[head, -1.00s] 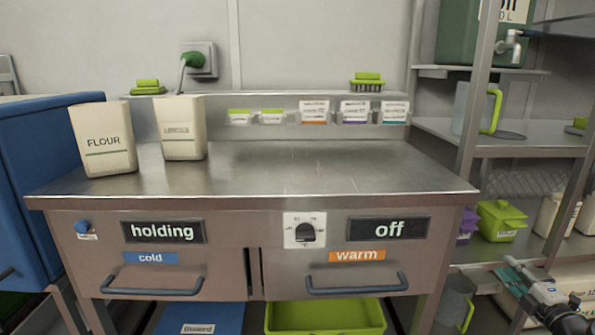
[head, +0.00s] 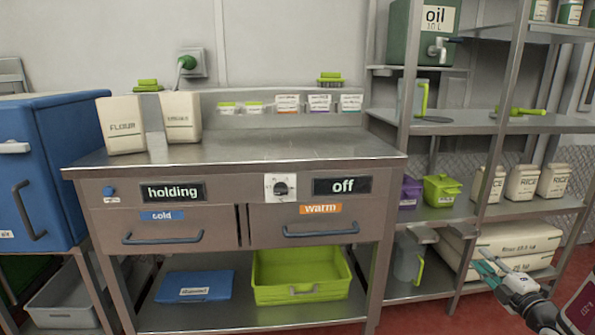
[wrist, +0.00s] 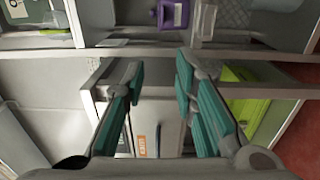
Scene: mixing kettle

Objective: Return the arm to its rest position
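My gripper (head: 488,270) shows at the lower right of the head view, in front of the shelf unit and away from the steel counter. In the wrist view its two teal-padded fingers (wrist: 160,95) stand apart with nothing between them. My gripper is open and empty. Most of my arm is outside the head view.
The steel counter (head: 240,150) carries a flour box (head: 121,126) and another box (head: 181,118). Its two drawers are shut. A shelf unit (head: 470,121) at right holds an oil tank (head: 422,35), rice boxes (head: 522,183) and sacks (head: 515,240). A blue cabinet (head: 45,170) stands at left.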

